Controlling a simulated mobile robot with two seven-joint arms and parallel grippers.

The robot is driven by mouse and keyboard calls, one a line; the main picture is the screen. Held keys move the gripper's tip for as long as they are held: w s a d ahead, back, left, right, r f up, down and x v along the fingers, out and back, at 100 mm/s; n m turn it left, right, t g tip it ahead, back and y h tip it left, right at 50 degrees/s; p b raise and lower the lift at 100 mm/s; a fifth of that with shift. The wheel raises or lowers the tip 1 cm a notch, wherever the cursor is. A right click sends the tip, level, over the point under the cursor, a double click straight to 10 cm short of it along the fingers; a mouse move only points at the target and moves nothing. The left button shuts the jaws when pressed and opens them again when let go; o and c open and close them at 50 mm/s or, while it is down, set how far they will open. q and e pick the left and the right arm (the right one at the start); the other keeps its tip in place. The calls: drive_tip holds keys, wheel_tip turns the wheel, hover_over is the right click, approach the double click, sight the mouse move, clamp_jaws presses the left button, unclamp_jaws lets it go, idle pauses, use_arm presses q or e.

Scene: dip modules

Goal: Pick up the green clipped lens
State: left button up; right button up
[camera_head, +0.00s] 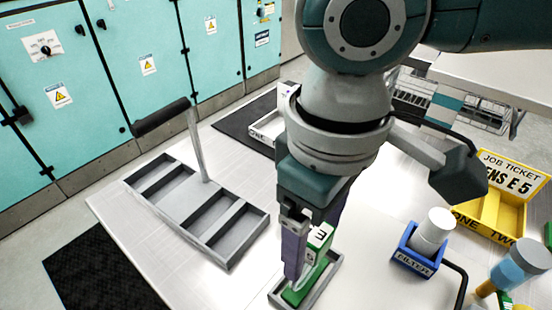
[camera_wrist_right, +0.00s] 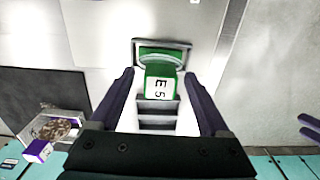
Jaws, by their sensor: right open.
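The green clipped lens (camera_head: 303,285) stands in a small grey holder (camera_head: 334,268) near the bottom middle of the head view. Its white label shows an E there. In the right wrist view the lens (camera_wrist_right: 160,82) shows a white label reading E 5. My right gripper (camera_head: 308,272) points down at the lens, its purple fingers spread on either side. In the right wrist view the fingers are apart with the lens between them. I cannot tell whether they touch it. Two dark purple bars at the right edge of the wrist view may be my left gripper's fingers (camera_wrist_right: 311,127).
A grey tray with a black handle (camera_head: 160,118) stands to the left. A blue filter holder (camera_head: 415,262) with a white cylinder (camera_head: 432,230) and a yellow job ticket tray (camera_head: 484,210) are to the right. Bare table (camera_head: 215,285) lies between the grey tray and the lens.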

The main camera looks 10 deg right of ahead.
clamp_jaws()
idle(0.5)
